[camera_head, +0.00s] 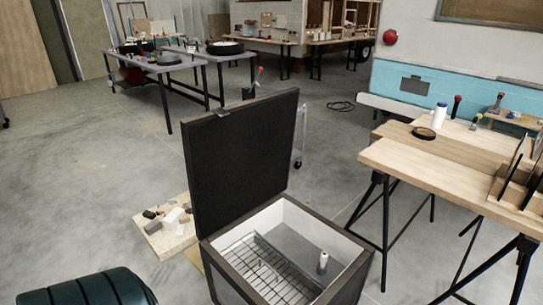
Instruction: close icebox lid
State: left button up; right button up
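The icebox (218,262) stands on the floor at the lower middle of the head view, its top open. Its dark lid (240,160) stands raised, close to upright, on the far left side of the box. A small metal piece shows at the lid's top edge. The white inside holds a wire rack (265,270) and a small white cylinder (323,262). The lower part of the box is cut off by the picture's edge. Neither of my grippers is in view.
A wooden trestle table (400,160) stands close to the right of the icebox. A board with small blocks (160,237) lies on the floor to its left. A black ribbed rounded object (88,290) is at the lower left.

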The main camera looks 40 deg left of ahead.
aim_at(238, 156)
jog(key=j+z, duration=0.25)
jog(key=j, duration=1.05)
jog(key=k+j+z, duration=0.1)
jog(key=j+z, duration=0.15)
jog(key=j, duration=1.9)
jog(key=k+j, duration=0.1)
jog(key=j, duration=0.7)
jog(key=k+j, duration=0.1)
jog(key=j, duration=0.75)
